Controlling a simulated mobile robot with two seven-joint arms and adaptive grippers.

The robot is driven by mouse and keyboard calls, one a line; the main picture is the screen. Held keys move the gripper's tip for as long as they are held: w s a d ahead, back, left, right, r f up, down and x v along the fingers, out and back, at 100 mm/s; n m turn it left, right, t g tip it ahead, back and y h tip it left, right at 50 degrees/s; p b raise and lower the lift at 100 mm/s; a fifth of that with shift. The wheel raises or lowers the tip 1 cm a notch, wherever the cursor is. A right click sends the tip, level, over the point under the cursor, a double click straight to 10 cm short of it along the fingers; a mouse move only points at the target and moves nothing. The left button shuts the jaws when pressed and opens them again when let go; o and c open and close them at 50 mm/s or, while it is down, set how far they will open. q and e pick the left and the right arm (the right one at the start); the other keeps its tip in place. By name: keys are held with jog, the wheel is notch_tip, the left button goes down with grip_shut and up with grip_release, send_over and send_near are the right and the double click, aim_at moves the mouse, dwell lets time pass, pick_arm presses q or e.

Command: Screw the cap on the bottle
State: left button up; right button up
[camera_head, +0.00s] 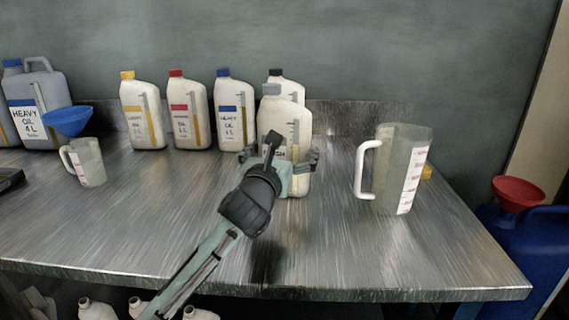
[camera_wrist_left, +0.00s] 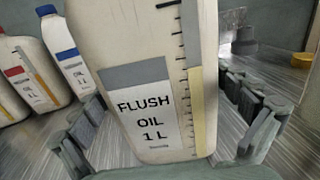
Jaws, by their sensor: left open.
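The flush oil bottle (camera_head: 296,118) is white with a grey cap (camera_head: 271,89) on its neck. It stands upright on the steel table, in front of the black-capped bottle. My left gripper (camera_head: 280,162) is open with a finger on either side of the bottle's lower body. In the left wrist view the bottle (camera_wrist_left: 140,60) fills the space between the open fingers, its "FLUSH OIL 1 L" label facing the camera. The bottle's top is out of that view. I cannot tell how tightly the cap sits. My right gripper is not in view.
Bottles with yellow (camera_head: 143,112), red (camera_head: 189,112) and blue (camera_head: 235,110) caps stand to the left. A large measuring jug (camera_head: 404,165) stands to the right. A small jug (camera_head: 86,162) with a blue funnel (camera_head: 67,121) is at left. The table front is clear.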

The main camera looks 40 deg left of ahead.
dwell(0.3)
pick_arm(q)
jog(key=c, duration=1.4)
jog(key=shift+r, duration=0.15)
jog(key=shift+c, duration=0.7)
jog(key=shift+r, duration=0.1)
